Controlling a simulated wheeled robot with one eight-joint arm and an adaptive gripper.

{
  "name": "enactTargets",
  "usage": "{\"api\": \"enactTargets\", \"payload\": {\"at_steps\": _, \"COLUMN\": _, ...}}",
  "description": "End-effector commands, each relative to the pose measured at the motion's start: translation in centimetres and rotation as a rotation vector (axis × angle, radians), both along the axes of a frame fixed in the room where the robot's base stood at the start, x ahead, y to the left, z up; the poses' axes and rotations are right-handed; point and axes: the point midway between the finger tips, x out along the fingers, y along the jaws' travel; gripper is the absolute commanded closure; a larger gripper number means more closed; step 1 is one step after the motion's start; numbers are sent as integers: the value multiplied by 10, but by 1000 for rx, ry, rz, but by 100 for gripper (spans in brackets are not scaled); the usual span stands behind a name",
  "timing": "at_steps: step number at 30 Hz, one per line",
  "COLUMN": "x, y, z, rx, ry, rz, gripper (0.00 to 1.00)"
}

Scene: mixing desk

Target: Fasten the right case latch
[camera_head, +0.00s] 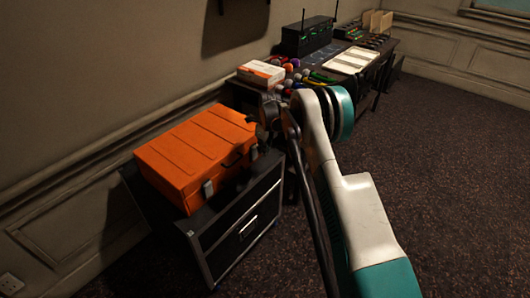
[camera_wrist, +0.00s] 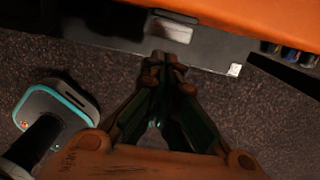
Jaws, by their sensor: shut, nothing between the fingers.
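The orange case (camera_head: 195,158) lies with its lid down on a black cabinet. Its left latch (camera_head: 208,188) and right latch (camera_head: 254,153) show as small grey pieces on the front side, with a dark handle between them. In the wrist view the case (camera_wrist: 240,16) fills the top edge, and a pale grey latch plate (camera_wrist: 171,29) shows below it. My gripper (camera_wrist: 164,58) is shut and empty, its fingertips just below that plate in the picture. I cannot tell whether they touch it or whether the latch is fastened.
The black cabinet (camera_head: 240,232) has a handled front. A wall runs behind the case. Carpeted floor (camera_head: 450,150) is free to the right.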

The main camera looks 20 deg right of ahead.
Motion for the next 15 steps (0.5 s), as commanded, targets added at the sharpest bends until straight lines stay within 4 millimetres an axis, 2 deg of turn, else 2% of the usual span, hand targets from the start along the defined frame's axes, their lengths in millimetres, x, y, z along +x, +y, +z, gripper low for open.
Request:
{"api": "enactTargets", "payload": {"at_steps": 7, "x": 0, "y": -1, "z": 2, "rx": 1, "ry": -1, "rz": 0, "gripper": 100}}
{"api": "enactTargets", "payload": {"at_steps": 15, "x": 0, "y": -1, "z": 13, "rx": 1, "ry": -1, "rz": 0, "gripper": 100}}
